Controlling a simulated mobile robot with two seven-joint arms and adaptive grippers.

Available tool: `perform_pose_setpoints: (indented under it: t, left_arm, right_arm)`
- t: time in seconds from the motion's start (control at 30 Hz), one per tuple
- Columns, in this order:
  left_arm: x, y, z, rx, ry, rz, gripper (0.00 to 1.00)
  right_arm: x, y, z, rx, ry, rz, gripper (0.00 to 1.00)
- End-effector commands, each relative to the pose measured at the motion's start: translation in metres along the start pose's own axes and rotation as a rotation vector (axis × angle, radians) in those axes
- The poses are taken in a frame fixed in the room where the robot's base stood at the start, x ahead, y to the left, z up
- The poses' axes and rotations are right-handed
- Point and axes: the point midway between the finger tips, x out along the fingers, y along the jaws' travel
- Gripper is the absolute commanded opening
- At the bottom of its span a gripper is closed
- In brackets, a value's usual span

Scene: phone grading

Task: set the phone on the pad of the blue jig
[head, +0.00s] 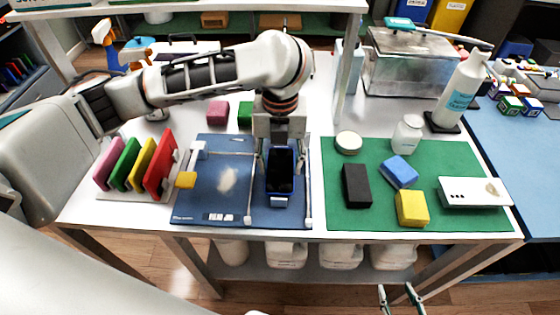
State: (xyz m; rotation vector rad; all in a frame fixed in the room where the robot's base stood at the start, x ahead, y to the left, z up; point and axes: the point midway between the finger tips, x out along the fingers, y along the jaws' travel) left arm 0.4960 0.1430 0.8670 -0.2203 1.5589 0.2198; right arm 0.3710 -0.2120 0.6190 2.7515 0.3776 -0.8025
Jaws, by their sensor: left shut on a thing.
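The blue jig (210,205) lies flat on the white table, left of the green mat. It has pale posts and bars and a yellow piece at its left side. My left gripper (281,175) reaches down over the right part of the jig, its fingers on both sides of a dark, blue-edged phone (281,172). It is shut on the phone. I cannot tell whether the phone touches the jig, and the pad cannot be made out beneath it. My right gripper (397,290) is at the bottom edge, in front of the table, with its fingers apart and empty.
A rack (135,193) of coloured slabs stands left of the jig. The green mat (385,221) holds a black block (357,185), blue and yellow blocks, and a white slab (475,192).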

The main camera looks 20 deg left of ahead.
Motion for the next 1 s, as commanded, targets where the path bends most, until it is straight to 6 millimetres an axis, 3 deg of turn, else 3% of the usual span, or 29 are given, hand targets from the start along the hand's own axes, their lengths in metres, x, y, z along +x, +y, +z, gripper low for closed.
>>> perform_pose_setpoints:
  t: [0.23, 0.27, 0.3, 0.33, 0.73, 1.0]
  left_arm:
    - [0.001, 0.000, 0.000, 0.000, 0.001, 0.001, 0.20]
    - [0.001, 0.000, 0.000, 0.000, 0.001, 0.001, 0.50]
    - [0.001, 0.000, 0.000, 0.000, 0.001, 0.001, 0.61]
    - [0.001, 0.000, 0.000, 0.000, 0.001, 0.001, 0.65]
    - [-0.003, 0.000, 0.000, 0.001, -0.001, 0.000, 0.65]
    - [-0.038, 0.000, 0.001, 0.001, -0.006, -0.001, 0.65]
  right_arm:
    - [0.000, 0.000, 0.000, 0.000, 0.000, 0.000, 0.40]
    - [0.000, 0.000, 0.000, 0.000, 0.000, 0.000, 0.40]
    - [0.000, 0.000, 0.000, 0.000, 0.000, 0.000, 0.40]
    - [0.000, 0.000, 0.000, 0.000, 0.000, 0.000, 0.40]
    - [0.000, -0.001, 0.002, -0.002, -0.004, -0.003, 0.40]
    - [0.000, 0.000, 0.001, -0.001, -0.001, -0.001, 0.40]
